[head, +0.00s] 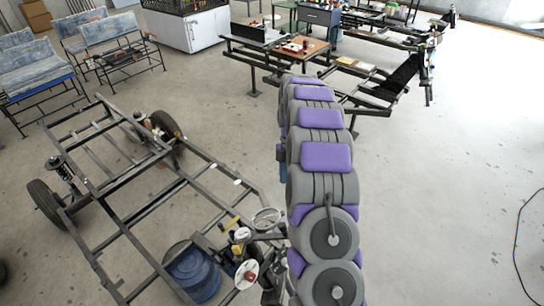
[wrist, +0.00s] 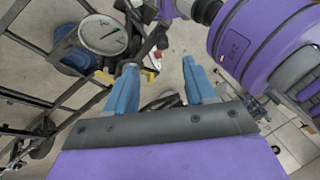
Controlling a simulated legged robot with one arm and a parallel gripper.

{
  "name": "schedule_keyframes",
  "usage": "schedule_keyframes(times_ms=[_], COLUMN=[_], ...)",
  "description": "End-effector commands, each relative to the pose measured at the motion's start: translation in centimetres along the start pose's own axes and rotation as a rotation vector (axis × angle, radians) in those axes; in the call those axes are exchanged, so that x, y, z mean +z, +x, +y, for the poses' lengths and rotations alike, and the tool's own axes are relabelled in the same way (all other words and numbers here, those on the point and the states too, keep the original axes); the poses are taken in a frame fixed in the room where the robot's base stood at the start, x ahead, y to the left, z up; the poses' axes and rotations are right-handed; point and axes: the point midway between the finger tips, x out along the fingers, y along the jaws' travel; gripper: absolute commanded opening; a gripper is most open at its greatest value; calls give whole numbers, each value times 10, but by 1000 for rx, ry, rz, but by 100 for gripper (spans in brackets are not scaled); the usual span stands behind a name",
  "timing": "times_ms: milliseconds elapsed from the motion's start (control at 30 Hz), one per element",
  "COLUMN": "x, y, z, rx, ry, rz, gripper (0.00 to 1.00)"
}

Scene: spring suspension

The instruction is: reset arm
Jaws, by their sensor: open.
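My gripper (wrist: 160,66) shows in the wrist view with two blue fingers spread apart. Floor shows between the fingertips, and nothing is held. My arm (head: 325,157), grey and purple, stretches from the bottom middle of the head view up toward the back tables. In the head view the gripper is mostly hidden by the arm. In the wrist view a round white dial (wrist: 102,35) and dark frame bars lie to the left of the fingers, apart from them as far as I can tell.
A dark wheeled chassis frame (head: 128,233) fills the left floor, with a blue drum (head: 193,272) inside it. Benches (head: 35,75), a white cabinet (head: 187,30) and a brown-topped table (head: 303,48) stand behind. The floor to the right is clear except for a thin cable (head: 516,235).

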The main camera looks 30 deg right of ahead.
Motion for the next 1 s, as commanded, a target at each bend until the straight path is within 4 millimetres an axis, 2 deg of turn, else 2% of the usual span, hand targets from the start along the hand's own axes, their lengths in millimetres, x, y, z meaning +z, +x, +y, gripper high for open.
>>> schedule_keyframes(times_ms=[233, 367, 667, 1000], x=[-8, -22, -90, -157], y=[-1, -7, -20, -7], z=[-2, -10, -56, -125], rx=[0, 9, 60, 132], ry=[8, 66, 351, 702], rz=[-6, -13, -56, -93], gripper=[54, 54, 54, 54])
